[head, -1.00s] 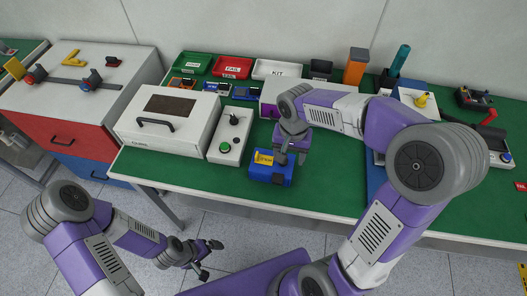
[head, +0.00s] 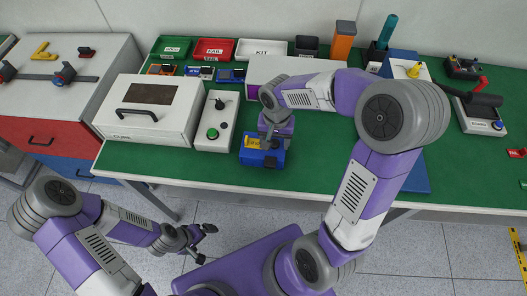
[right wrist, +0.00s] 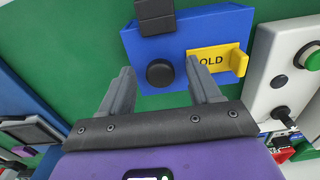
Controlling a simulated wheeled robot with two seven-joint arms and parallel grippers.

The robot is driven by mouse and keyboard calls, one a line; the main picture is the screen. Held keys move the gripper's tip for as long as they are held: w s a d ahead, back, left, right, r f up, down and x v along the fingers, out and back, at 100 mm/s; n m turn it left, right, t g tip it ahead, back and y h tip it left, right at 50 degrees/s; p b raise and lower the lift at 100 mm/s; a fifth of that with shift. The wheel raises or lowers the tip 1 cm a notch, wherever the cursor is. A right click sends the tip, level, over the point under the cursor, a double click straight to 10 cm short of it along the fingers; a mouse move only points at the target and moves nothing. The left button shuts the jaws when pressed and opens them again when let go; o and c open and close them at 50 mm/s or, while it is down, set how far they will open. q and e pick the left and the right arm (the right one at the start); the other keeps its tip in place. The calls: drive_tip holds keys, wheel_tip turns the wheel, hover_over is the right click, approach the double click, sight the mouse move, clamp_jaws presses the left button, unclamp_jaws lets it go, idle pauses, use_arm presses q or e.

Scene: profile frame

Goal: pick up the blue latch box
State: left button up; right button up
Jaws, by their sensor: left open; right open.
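The blue latch box (head: 247,158) sits near the front edge of the green table. The right wrist view shows its blue face (right wrist: 190,35), a round black knob (right wrist: 160,73), a yellow tab (right wrist: 218,60) reading "OLD" and a black block at the picture's top. My right gripper (head: 270,141) is at the box from above, open. In the right wrist view its fingertips (right wrist: 160,67) are spread either side of the knob; I cannot tell whether they touch the box. My left gripper (head: 206,243) is open and empty, low in front of the table.
A grey control box (head: 216,122) with a green button stands just left of the latch box. A white case (head: 150,108) is farther left. A long white box (head: 290,70) lies behind.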

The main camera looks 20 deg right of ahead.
drive_tip(key=shift+c, duration=0.4)
clamp_jaws()
drive_tip(key=shift+w+r, duration=0.1)
idle(0.8)
